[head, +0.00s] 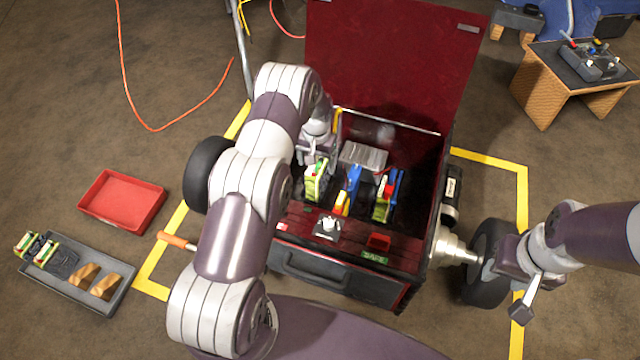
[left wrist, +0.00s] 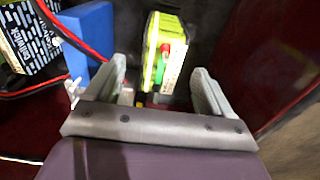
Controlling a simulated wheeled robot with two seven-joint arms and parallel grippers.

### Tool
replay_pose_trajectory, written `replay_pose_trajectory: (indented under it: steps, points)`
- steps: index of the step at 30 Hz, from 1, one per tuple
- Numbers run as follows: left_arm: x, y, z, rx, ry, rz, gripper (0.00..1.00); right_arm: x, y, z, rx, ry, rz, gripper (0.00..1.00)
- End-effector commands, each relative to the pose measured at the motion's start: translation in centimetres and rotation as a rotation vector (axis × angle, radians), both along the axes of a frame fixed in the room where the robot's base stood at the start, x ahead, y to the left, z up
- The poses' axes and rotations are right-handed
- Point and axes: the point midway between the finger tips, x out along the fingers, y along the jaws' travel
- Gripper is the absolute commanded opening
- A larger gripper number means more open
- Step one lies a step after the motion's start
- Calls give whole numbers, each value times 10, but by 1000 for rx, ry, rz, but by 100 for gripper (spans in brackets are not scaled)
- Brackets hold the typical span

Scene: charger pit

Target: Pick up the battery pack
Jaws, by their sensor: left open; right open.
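A yellow-green battery pack (head: 317,182) with a red and a green part on top stands in the left of the open red box (head: 310,285). My left gripper (head: 318,158) is open just above it. In the left wrist view the pack (left wrist: 165,55) lies ahead of and between the open fingers (left wrist: 165,95), with no visible contact. A second similar pack (head: 383,202) stands further right in the box, beside blue parts. My right gripper (head: 523,304) is open and empty, outside the box by its right wheel.
The raised red lid (head: 390,60) stands behind the box. An empty red tray (head: 122,200) and a grey tray (head: 118,300) holding packs and brown blocks lie on the floor at left. Red and black cables (left wrist: 72,40) run beside a blue block (left wrist: 90,35).

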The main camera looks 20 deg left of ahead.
Motion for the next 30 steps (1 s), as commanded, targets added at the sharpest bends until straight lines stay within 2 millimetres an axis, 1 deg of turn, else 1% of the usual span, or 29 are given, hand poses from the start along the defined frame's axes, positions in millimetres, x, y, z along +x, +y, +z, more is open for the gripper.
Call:
replay_pose_trajectory:
  steps: [4,7,9,11,16,17,18,20,21,23,24,30]
  points:
    - [2,1,-21,0,0,0,83,0,0,-18,0,-1,0,44]
    - [4,2,-44,0,1,0,83,0,0,-39,0,-1,0,44]
    - [4,1,-53,0,1,0,83,0,0,-43,0,0,0,44]
    - [4,2,-56,0,0,0,83,0,0,-44,0,0,0,44]
    - [4,2,-52,0,-1,0,83,0,0,-40,0,-1,0,44]
    - [4,2,-52,0,0,0,76,0,0,-40,0,-1,0,44]
    - [4,2,-52,0,0,0,63,0,0,-40,0,-1,0,44]
    - [4,2,-52,0,0,0,44,0,0,-40,0,-1,0,44]
    - [4,1,-52,0,0,0,31,0,0,-40,0,-1,0,44]
    - [4,1,-52,0,0,0,11,0,0,-40,0,-1,0,44]
    - [4,1,-52,0,0,0,0,0,0,-40,0,-1,0,44]
    - [6,2,-50,0,-5,0,0,0,0,-40,0,-1,0,44]
